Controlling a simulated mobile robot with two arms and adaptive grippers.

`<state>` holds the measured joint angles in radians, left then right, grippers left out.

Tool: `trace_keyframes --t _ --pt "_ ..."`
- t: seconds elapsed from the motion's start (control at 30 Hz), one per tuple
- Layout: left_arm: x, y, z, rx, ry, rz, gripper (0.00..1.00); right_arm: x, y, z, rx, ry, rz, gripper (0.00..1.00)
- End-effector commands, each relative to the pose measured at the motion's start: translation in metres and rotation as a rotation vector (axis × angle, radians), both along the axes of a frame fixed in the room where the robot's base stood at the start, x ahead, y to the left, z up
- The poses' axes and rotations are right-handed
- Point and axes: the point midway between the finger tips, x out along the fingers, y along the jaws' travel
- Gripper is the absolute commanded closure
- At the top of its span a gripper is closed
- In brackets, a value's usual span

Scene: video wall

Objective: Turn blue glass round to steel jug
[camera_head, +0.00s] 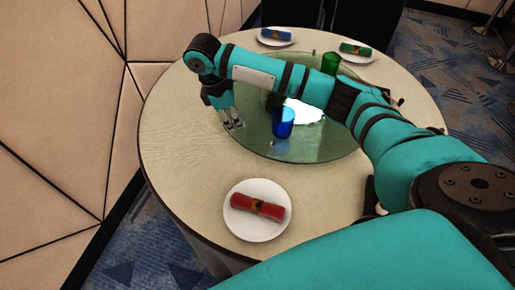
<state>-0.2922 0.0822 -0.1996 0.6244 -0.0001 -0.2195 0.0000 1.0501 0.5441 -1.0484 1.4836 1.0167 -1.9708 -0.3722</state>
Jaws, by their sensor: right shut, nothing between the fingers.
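A blue glass (283,123) stands on a round greenish glass turntable (305,150) in the middle of the table. My right arm reaches in from the right across the turntable. My right gripper (234,126) points down near the turntable's left edge, left of the blue glass and apart from it. Its fingers look shut and hold nothing. A green glass (330,63) stands at the turntable's far side, beyond my arm. I cannot make out a steel jug; my arm hides part of the turntable. My left gripper is not in view.
On the pale round table (180,140), a white plate with a red rolled napkin (257,207) lies in front. Plates with a blue roll (276,35) and a green roll (355,50) lie at the back. A panelled wall (70,120) stands at left.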

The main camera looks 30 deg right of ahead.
Motion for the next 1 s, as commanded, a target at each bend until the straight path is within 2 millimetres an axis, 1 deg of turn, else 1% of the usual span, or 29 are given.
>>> trace_keyframes --t 0.03,0.17,0.27,0.47,0.6,0.63,0.7,0.8,1.0 --pt "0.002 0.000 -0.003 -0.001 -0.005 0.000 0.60 0.000 0.000 -0.004 0.000 -0.001 0.000 1.00" --pt "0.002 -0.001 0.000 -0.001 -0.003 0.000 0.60 -0.002 -0.003 -0.012 -0.002 0.002 -0.001 1.00" --pt "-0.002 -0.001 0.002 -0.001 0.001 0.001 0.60 -0.004 -0.007 -0.028 -0.002 0.003 0.000 1.00" --pt "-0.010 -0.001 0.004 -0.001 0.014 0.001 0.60 -0.008 -0.016 -0.070 -0.002 0.004 -0.002 1.00" --pt "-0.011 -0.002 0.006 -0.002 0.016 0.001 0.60 -0.012 -0.022 -0.098 -0.001 0.004 -0.001 1.00" --pt "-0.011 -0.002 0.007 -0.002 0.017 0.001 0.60 -0.012 -0.026 -0.100 -0.003 0.002 -0.002 1.00" --pt "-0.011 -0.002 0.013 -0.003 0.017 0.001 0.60 -0.017 -0.038 -0.096 -0.002 0.000 -0.002 1.00" --pt "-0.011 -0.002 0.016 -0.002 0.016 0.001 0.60 -0.023 -0.048 -0.098 -0.002 -0.002 0.000 1.00" --pt "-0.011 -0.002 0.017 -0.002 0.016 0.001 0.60 -0.028 -0.058 -0.100 -0.001 0.000 0.000 1.00"
